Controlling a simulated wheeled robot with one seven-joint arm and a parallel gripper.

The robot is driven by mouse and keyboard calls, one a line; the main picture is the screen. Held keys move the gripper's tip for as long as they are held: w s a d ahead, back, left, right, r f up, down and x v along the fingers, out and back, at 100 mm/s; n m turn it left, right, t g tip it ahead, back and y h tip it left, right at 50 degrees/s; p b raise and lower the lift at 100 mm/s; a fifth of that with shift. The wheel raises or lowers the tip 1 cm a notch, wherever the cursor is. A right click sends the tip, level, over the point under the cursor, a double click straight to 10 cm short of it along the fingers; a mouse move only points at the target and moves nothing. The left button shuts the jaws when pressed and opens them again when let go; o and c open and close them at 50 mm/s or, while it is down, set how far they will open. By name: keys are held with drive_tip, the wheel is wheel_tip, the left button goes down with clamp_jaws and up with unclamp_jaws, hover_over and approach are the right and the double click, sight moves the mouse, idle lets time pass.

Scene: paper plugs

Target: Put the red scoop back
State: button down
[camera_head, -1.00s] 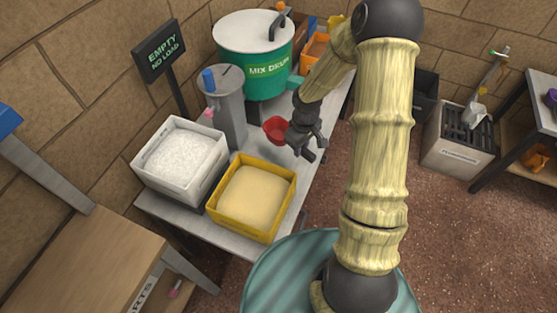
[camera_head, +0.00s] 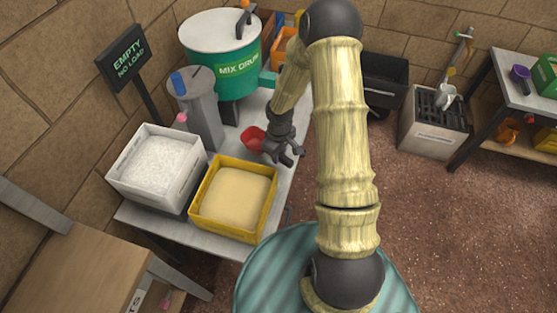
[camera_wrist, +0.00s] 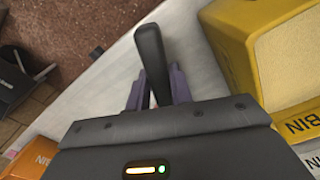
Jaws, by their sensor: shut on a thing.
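The red scoop (camera_head: 253,138) is at my gripper (camera_head: 289,154) in the head view, its bowl on the left side of the fingers, over the grey table. In the wrist view my gripper (camera_wrist: 151,92) is shut on a dark bar, which looks like the scoop's handle (camera_wrist: 150,55). Whether the scoop touches the table cannot be told.
A yellow bin (camera_head: 236,196) of tan powder and a white bin (camera_head: 157,165) of white grains stand near the gripper. A grey post (camera_head: 199,115) and the green mix drum (camera_head: 225,80) stand behind. A slotted white box (camera_head: 433,137) and a table with a purple scoop (camera_head: 520,73) are right.

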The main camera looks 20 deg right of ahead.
drive_tip(key=shift+f, duration=1.85)
drive_tip(key=shift+f+b, duration=0.15)
drive_tip(key=shift+b, duration=0.15)
drive_tip(key=c, duration=1.3)
unclamp_jaws()
drive_tip(key=shift+o, duration=0.2)
wheel_tip(320, 180, up, 11)
drive_tip(key=shift+r+p, duration=0.15)
drive_tip(key=shift+p, duration=0.8)
drive_tip(key=shift+s+r, duration=0.1)
drive_tip(key=shift+r, duration=0.4)
